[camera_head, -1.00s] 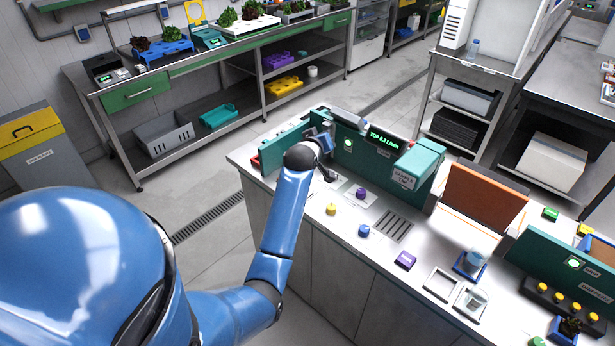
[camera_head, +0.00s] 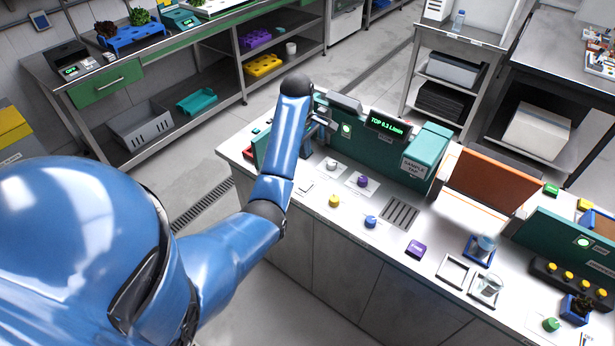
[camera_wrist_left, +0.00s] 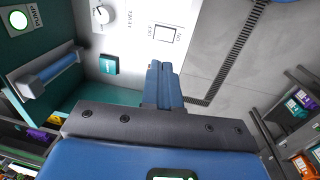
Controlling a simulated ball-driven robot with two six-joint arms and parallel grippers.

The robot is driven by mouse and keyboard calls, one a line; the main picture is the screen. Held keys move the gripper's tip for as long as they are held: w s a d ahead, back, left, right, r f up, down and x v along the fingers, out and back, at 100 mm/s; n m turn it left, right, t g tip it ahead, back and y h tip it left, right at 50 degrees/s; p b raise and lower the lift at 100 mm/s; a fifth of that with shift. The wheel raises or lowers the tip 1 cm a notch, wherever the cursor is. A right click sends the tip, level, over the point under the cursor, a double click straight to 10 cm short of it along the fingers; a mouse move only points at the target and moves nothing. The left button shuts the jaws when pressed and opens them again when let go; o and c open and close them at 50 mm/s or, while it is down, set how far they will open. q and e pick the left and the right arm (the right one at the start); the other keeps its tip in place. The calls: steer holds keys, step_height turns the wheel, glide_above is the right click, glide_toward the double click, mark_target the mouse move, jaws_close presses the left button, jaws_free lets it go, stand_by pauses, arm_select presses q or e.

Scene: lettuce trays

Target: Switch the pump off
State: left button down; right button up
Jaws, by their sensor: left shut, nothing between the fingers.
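A green lamp labelled PUMP (camera_wrist_left: 18,20) is lit in the left wrist view; it also shows on the teal panel in the head view (camera_head: 346,128). A white rocker switch plate (camera_wrist_left: 164,34) with small lettering lies flat on the counter beside a white knob marked LEVEL (camera_wrist_left: 102,15); the plate also shows in the head view (camera_head: 306,187). Which way the rocker is tipped is too small to tell. My left gripper (camera_wrist_left: 163,68) is shut and empty, its blue fingertips pointing towards the switch plate, apart from it in the picture. My right gripper is out of view.
The lit display (camera_head: 388,124) reads about 0.3 L/min. Purple (camera_head: 362,181), yellow (camera_head: 334,201) and blue (camera_head: 370,221) knobs stand on the white counter. A teal box (camera_head: 427,155) and drain grille (camera_head: 400,213) are to the right. A blue-grey bar (camera_wrist_left: 48,74) is near the gripper.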

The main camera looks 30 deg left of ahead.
arm_select(q)
steer(key=shift+w+a+f, duration=0.1)
steer(key=shift+a+f, duration=0.1)
steer(key=shift+f, duration=0.1)
glide_toward(308, 184)
steer(key=f, duration=0.4)
steer(key=w+f, duration=0.1)
steer(key=f, duration=0.1)
steer(key=shift+a+f+b, duration=0.1)
steer(key=shift+f+b, duration=0.25)
stand_by(0.3)
steer(key=shift+w+f, duration=0.1)
steer(key=shift+f, duration=0.15)
